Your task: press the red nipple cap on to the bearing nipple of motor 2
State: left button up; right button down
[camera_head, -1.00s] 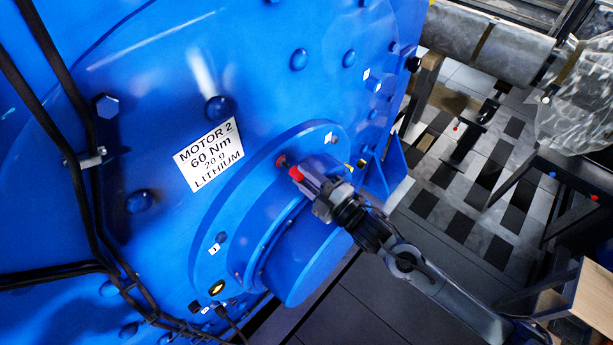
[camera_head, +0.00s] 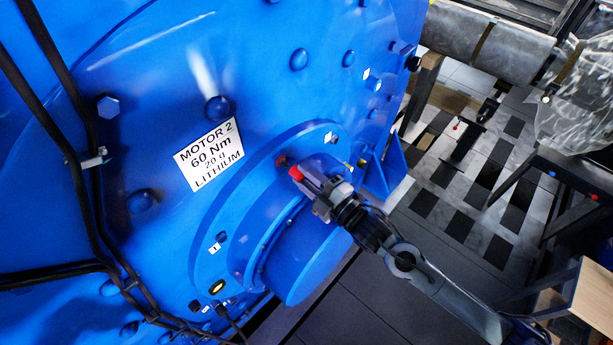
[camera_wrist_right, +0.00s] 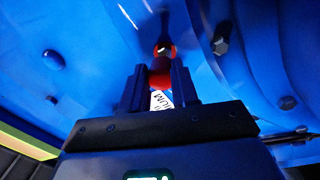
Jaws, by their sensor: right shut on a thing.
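Motor 2 is the large blue housing (camera_head: 250,60) filling the left and middle of the head view, with a white "MOTOR 2" label (camera_head: 209,155). The bearing nipple (camera_head: 281,161) is a small dark, reddish stub on the round bearing flange, right of the label. The red nipple cap (camera_head: 296,173) is at the tips of my right gripper (camera_head: 307,183), which is shut on it. In the wrist view the cap (camera_wrist_right: 160,76) sits between both fingers, just before the red-rimmed nipple (camera_wrist_right: 164,50). A small gap shows in the head view. My left gripper is not in view.
Blue bolt heads (camera_head: 218,108) stud the motor face. Black cables (camera_head: 85,150) run down its left side. The bearing housing (camera_head: 310,265) bulges out below my right gripper. A wooden-topped table (camera_head: 592,300) stands at lower right, with open tiled floor (camera_head: 450,190) beyond.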

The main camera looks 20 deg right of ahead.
aim_at(304, 177)
jog(key=shift+x, duration=1.55)
jog(key=c, duration=0.8)
grip_release()
jog(key=shift+f, duration=0.15)
jog(key=b+v, duration=0.2)
jog(key=v, duration=0.6)
jog(key=shift+s+d+f, duration=0.1)
jog(key=shift+s+f, duration=0.1)
jog(key=shift+s, duration=0.2)
jog(key=shift+b+v, duration=0.35)
jog(key=shift+v, duration=0.5)
jog(key=shift+s+r, duration=0.1)
jog(key=shift+r, duration=0.1)
